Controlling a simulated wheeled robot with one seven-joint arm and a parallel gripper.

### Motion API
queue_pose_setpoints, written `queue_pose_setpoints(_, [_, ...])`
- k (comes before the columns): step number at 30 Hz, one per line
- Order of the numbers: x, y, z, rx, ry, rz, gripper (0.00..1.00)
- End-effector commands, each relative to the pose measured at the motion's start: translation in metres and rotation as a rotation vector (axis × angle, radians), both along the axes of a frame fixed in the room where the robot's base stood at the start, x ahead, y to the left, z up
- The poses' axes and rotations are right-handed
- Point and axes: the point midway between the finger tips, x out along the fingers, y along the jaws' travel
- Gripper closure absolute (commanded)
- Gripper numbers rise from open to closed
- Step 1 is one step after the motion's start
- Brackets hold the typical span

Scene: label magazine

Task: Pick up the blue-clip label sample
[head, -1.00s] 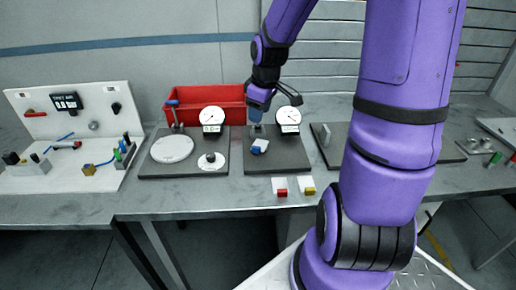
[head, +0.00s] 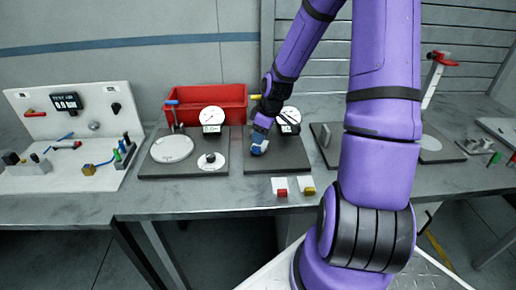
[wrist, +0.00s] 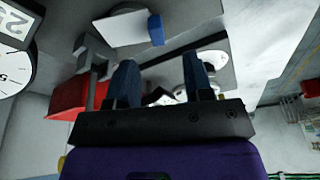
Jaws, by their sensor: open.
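The blue-clip label sample (head: 257,149) is a small white piece with a blue clip. In the head view it lies on the dark grey plate in the middle of the bench, partly covered by my gripper (head: 261,130). In the wrist view the white part of the sample (wrist: 118,29) and its blue clip (wrist: 155,30) show beyond the fingers. My gripper (wrist: 160,78) is open, with nothing between its two blue fingers. It is close to the sample; contact cannot be told from the head view.
A dial gauge (head: 289,119) stands just behind my gripper, and a red bin (head: 222,100) is at the back. A red-clip sample (head: 280,187) and a yellow-clip sample (head: 306,186) lie at the front edge. A second gauge (head: 212,119) stands to the left.

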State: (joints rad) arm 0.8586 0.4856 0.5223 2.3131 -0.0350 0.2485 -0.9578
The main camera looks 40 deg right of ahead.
Motion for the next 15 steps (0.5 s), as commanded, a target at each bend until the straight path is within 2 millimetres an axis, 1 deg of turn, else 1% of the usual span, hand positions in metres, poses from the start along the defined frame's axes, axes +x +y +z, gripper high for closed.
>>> queue_pose_setpoints(7, [0.003, 0.002, -0.014, 0.000, 0.001, 0.000, 0.53])
queue_pose_setpoints(15, [0.012, 0.004, -0.048, 0.000, 0.002, -0.001, 0.53])
